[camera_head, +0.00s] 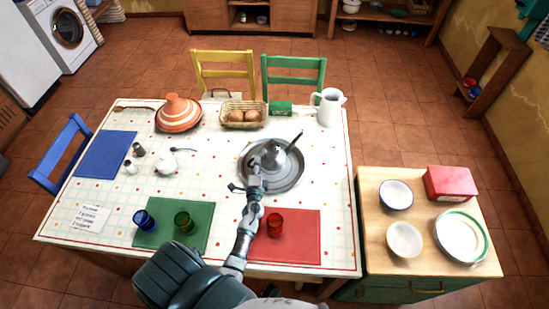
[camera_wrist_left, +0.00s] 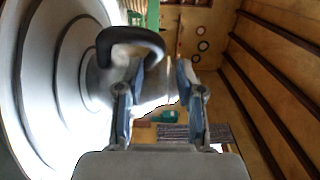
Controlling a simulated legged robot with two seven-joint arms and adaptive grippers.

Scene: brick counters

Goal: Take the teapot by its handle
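The silver teapot (camera_head: 276,154) stands on a round metal tray (camera_head: 292,182) near the middle of the table. A dark slender part of it points to the upper right. My left gripper (camera_head: 255,165) is at the near left side of the teapot, over the tray. In the left wrist view, the black curved handle (camera_wrist_left: 131,36) shows at the tip of the left finger. The two fingers (camera_wrist_left: 161,80) are apart, with shiny metal visible between them. I cannot tell whether the handle lies between them or touches one. My right gripper is not in view.
A red cup (camera_head: 275,222) stands on a red mat (camera_head: 300,245) right of my forearm. A green cup (camera_head: 184,221) and a blue cup (camera_head: 144,219) are to the left. A bread basket (camera_head: 243,114) and a white pitcher (camera_head: 328,107) stand behind the tray.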

